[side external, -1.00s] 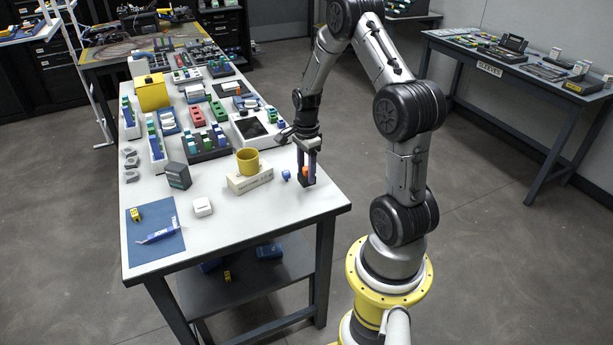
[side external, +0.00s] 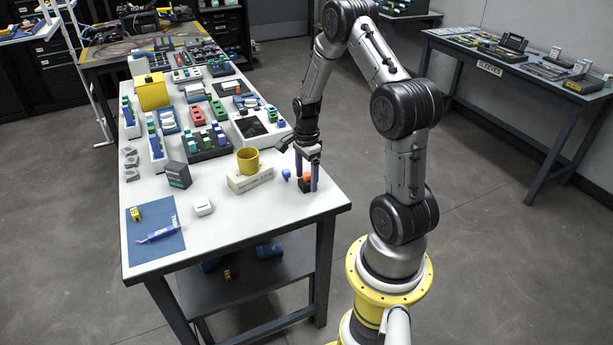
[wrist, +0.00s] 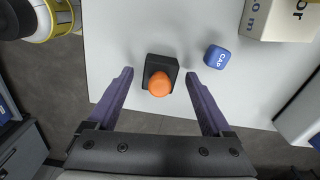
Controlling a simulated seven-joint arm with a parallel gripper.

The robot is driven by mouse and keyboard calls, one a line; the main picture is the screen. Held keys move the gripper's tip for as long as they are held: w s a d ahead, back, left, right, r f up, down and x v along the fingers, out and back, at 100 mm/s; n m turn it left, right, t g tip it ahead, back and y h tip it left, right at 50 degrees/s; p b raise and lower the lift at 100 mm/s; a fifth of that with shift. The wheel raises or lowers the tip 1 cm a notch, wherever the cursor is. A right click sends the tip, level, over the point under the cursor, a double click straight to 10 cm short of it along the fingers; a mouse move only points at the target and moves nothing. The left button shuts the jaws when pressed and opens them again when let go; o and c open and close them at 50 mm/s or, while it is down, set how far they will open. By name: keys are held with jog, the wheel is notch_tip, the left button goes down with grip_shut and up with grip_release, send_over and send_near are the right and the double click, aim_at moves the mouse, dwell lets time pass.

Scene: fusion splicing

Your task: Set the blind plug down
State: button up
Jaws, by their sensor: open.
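The blind plug appears to be the black square block with a rounded orange top (wrist: 159,84). It stands on the white bench near its right corner, and its orange top also shows in the side view (side external: 308,177). My gripper (wrist: 158,75) is open, with one purple finger on each side of the block. In the wrist view there is a gap between each finger and the block. In the side view my gripper (side external: 307,187) reaches down around it, and the fingers partly hide the block.
A small blue block marked CAP (wrist: 217,57) lies close beside the right finger in the wrist view. A white labelled box (side external: 250,178) with a yellow mug (side external: 248,160) stands beyond it. The bench edge (side external: 335,210) is close by.

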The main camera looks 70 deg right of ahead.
aim_at(306, 174)
notch_tip(306, 174, up, 12)
jog(key=w+a+r+n+t, duration=0.1)
jog(key=a+r+n, duration=0.4)
jog(key=a+r, duration=0.1)
jog(key=s+a+r+n+t, duration=0.1)
jog(key=s+a+r+n, duration=0.1)
jog(key=s+a+n, duration=0.2)
jog(key=s+a+r+n+t, duration=0.2)
jog(key=s+a+r+n, duration=0.1)
jog(key=a+n, duration=0.6)
jog(key=s+a+r+n+t, duration=0.1)
jog(key=s+a+r+n, duration=0.2)
jog(key=a+n, duration=0.4)
jog(key=shift+s+a+r+n+t, duration=0.2)
jog(key=shift+s+a+n+t, duration=0.15)
jog(key=shift+s, duration=0.45)
